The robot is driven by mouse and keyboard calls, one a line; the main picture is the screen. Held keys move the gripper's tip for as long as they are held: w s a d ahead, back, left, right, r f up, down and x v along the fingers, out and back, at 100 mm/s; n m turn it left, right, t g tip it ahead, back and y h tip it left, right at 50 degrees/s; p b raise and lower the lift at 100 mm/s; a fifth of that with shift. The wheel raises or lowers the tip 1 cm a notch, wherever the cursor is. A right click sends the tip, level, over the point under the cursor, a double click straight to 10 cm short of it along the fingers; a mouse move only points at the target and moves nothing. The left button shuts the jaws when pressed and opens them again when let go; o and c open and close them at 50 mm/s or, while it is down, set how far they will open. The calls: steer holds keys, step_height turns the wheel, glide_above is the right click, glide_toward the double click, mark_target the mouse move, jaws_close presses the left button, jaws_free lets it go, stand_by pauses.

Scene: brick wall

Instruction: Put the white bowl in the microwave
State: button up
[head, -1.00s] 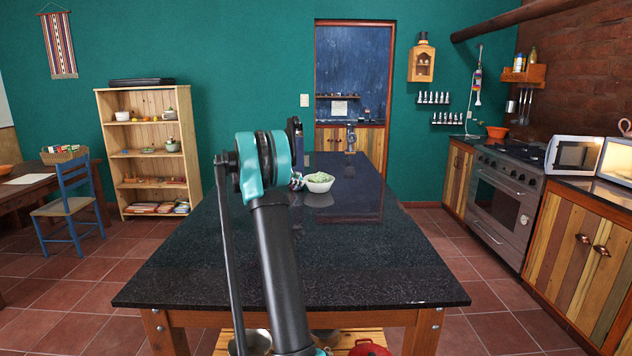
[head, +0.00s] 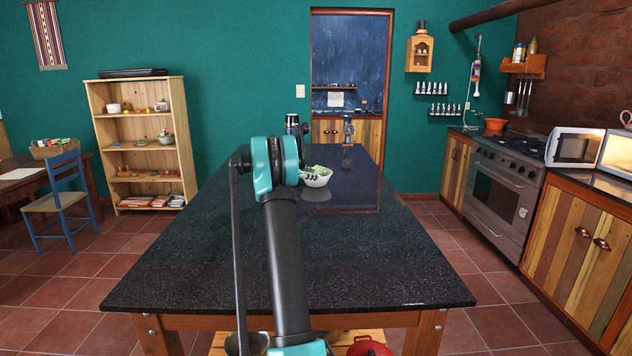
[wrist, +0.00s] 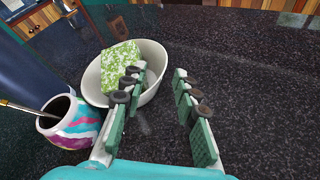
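The white bowl (head: 318,181) stands on the far part of the dark island top, and in the wrist view the bowl (wrist: 152,60) holds a green-and-white patterned block (wrist: 120,64). My gripper (wrist: 160,80) is open with nothing between its pads. In the wrist view its left finger overlaps the bowl's inside and its right finger is beyond the bowl's right rim. I cannot tell whether either touches. In the head view my arm hides most of the gripper. The white microwave (head: 573,147) stands on the right counter. Its door looks swung open, with a lit inside (head: 619,155).
A colourful cup with a metal straw (wrist: 80,128) stands close left of my gripper. A dark blue object (wrist: 28,85) stands behind it. The island top (head: 385,255) is otherwise largely clear. Floor (head: 480,270) lies free between island and stove (head: 497,190).

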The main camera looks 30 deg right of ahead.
mark_target(323, 180)
steer(key=shift+f+x, duration=0.15)
steer(key=shift+x, duration=1.25)
steer(key=shift+f+x, duration=0.1)
steer(key=shift+x, duration=1.35)
steer(key=shift+s+a, duration=0.1)
steer(key=shift+s, duration=0.1)
steer(key=shift+c, duration=0.5)
jaws_close()
